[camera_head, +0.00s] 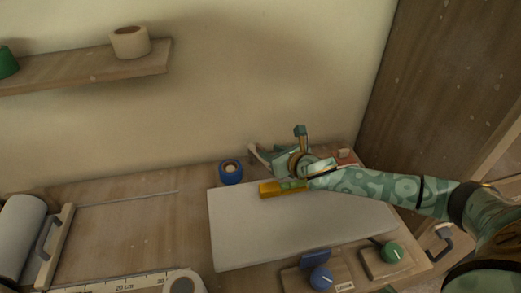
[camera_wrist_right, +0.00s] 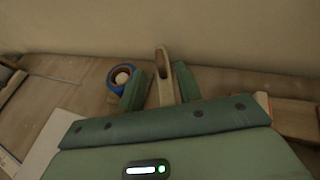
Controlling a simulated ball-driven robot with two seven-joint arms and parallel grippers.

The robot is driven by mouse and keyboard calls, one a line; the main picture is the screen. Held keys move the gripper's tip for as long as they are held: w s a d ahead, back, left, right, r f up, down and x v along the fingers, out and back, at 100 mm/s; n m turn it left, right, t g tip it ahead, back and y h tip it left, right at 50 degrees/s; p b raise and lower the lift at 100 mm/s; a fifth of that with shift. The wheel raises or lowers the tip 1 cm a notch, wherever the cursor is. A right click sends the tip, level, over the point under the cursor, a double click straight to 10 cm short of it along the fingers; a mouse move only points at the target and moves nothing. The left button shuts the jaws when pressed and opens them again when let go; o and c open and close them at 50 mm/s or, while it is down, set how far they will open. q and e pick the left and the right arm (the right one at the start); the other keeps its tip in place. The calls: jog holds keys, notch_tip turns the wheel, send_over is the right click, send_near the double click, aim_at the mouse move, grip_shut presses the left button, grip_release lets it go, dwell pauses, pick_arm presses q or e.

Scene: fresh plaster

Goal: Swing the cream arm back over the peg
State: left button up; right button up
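The cream arm (camera_head: 257,155) shows in the head view as a narrow pale piece at the tip of my right gripper (camera_head: 267,157). In the right wrist view the cream arm (camera_wrist_right: 163,75) stands between the two green fingers of the gripper (camera_wrist_right: 161,88). The fingers are apart, and I see no clear grip on it. A blue ring (camera_head: 231,172) with a pale round peg (camera_head: 231,166) in its middle sits left of the gripper. Both also show in the wrist view, the ring (camera_wrist_right: 113,82) and the peg (camera_wrist_right: 122,77). The arm's lower end is hidden by the gripper. My left gripper is out of view.
A pale board (camera_head: 290,225) lies in front, with an orange block (camera_head: 272,190) at its back edge. Blue (camera_head: 321,277) and green (camera_head: 391,252) knobs stand at the front. A shelf (camera_head: 85,70) hangs at upper left. A wooden panel (camera_head: 450,80) rises at right.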

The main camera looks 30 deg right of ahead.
aim_at(262, 148)
jog(key=b+x, duration=0.1)
jog(key=x, duration=0.6)
jog(key=shift+b, duration=0.3)
jog(key=shift+r, duration=0.1)
jog(key=shift+s, duration=0.1)
grip_shut()
